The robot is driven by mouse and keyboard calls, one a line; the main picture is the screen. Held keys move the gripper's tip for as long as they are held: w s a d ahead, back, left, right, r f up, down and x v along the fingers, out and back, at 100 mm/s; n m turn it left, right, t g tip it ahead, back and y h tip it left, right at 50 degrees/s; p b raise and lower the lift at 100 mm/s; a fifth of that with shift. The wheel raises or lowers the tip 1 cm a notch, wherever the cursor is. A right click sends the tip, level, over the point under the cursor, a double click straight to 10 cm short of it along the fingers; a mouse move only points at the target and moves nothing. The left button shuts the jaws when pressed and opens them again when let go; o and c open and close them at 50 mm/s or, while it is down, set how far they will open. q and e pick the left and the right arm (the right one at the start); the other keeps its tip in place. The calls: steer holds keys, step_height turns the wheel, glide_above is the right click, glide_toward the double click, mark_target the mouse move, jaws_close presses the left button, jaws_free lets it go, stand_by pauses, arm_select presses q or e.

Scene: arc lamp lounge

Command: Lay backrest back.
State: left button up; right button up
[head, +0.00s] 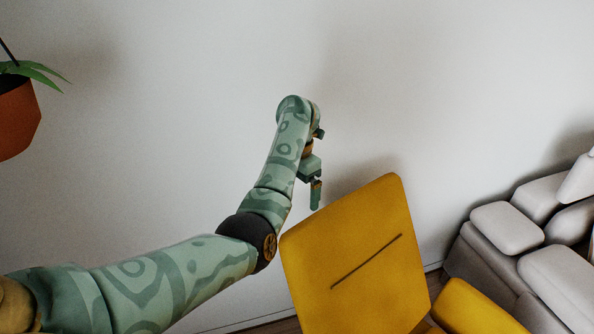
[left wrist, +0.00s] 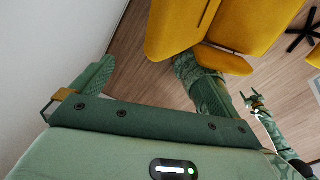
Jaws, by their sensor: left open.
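The yellow backrest (head: 350,275) stands upright, slightly tilted, with a dark slit across its face, in the lower middle of the head view. Part of the yellow seat (head: 474,306) shows at its lower right. Yellow upholstery (left wrist: 185,25) also fills the top of the left wrist view; I cannot tell which panel is the backrest there. My left gripper (head: 315,180) is open and empty, beside and above the backrest's upper left edge, apart from it. Its fingers spread in the left wrist view (left wrist: 150,88). My right gripper (left wrist: 256,104) shows small there, its jaw state unclear.
A white wall (head: 430,80) stands close behind. A grey sofa (head: 540,235) is at the right, and a terracotta plant pot (head: 18,115) hangs at the left. The wooden floor (left wrist: 150,60) is open below, with a dark star-shaped base (left wrist: 303,38) at the far right.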

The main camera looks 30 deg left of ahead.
arm_select(q)
steer(key=shift+r+p, duration=0.35)
steer(key=shift+r, duration=1)
